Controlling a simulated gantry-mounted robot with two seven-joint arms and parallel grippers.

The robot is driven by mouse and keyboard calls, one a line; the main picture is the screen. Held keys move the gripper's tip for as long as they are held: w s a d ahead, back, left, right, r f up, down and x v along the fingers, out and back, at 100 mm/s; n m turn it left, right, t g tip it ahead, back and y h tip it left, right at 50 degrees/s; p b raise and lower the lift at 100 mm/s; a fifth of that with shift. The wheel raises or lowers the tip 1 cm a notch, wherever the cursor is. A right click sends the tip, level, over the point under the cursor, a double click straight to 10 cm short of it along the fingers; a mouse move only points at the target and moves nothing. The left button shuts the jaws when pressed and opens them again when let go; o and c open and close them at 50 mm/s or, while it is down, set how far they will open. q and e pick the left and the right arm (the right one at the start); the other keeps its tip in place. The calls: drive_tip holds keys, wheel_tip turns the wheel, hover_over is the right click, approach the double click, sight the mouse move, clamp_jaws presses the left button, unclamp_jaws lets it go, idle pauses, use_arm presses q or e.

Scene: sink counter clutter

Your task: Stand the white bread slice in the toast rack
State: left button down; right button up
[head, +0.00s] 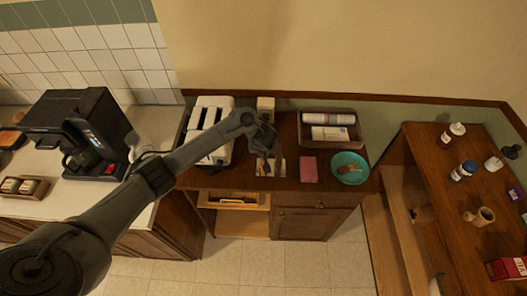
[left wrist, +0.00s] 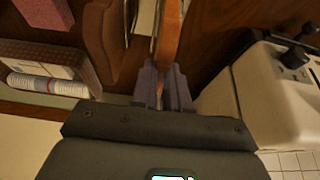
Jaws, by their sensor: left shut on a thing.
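My left gripper (head: 266,150) reaches over the wooden counter to the right of the white toaster. In the left wrist view its fingers (left wrist: 162,88) are shut on a bread slice, which I take as the white bread slice (left wrist: 169,35); it is upright and edge-on, with a tan-brown crust. The toast rack (left wrist: 146,22) shows as pale metal beside this slice, and a darker brown slice (left wrist: 102,40) stands to the left. In the head view the gripper largely hides the rack and slices. I cannot tell whether the held slice is inside a slot. My right gripper is out of view.
The toaster (head: 205,142) stands close on the left. A pale canister (head: 265,104) is behind the gripper. A pink block (head: 308,169), a teal plate (head: 339,178) with a brown item, and a brown basket (head: 358,143) lie to the right. The counter's front edge is near.

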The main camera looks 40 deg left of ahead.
use_arm(q)
drive_tip(key=shift+f, duration=0.1)
drive_tip(key=c, duration=1.1)
unclamp_jaws()
drive_tip(key=shift+d+r, duration=0.1)
drive_tip(key=shift+r, duration=0.35)
drive_tip(key=p+v, duration=0.4)
drive_tip(key=v, duration=0.2)
drive_tip(key=shift+r, duration=0.4)
drive_tip(key=shift+p+v, duration=2.15)
drive_tip(key=shift+v, duration=0.2)
